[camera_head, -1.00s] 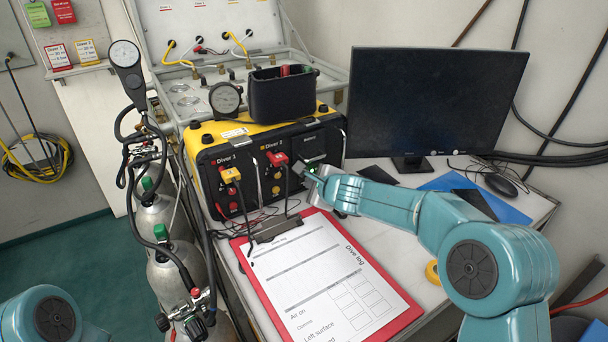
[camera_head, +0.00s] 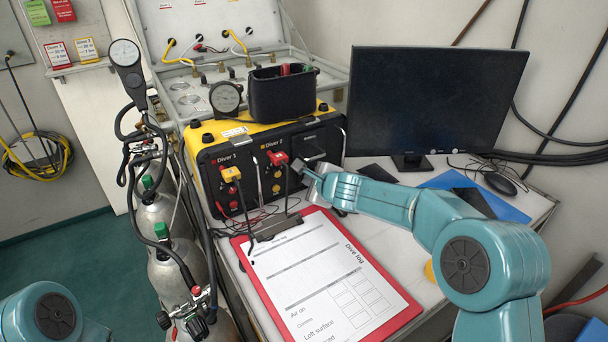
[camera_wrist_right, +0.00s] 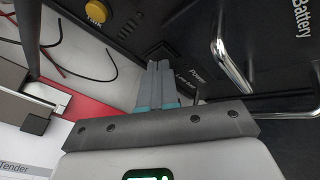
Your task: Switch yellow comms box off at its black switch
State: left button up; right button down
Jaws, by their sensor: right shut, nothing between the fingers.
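The yellow comms box (camera_head: 206,131) stands on the desk, its black front panel marked Diver 1 and Diver 2. A yellow plug (camera_head: 231,174) and a red plug (camera_head: 277,158) sit in that panel. My right gripper (camera_head: 298,167) is shut and empty at the panel's right part. My left gripper is out of view.
A red clipboard (camera_head: 254,279) with a dive log lies in front of the box. A monitor (camera_head: 433,100) stands at right. A metal handle (camera_wrist_right: 230,62) rises close to the fingers. Gas cylinders (camera_head: 160,220) and hoses stand at left.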

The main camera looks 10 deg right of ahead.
jog(key=shift+s+d+f+b, duration=0.2)
jog(key=shift+s+b, duration=0.15)
jog(key=shift+b, duration=0.2)
jog(key=shift+s, duration=0.2)
jog(key=shift+s+d+r, duration=0.1)
jog(key=shift+s+r, duration=0.05)
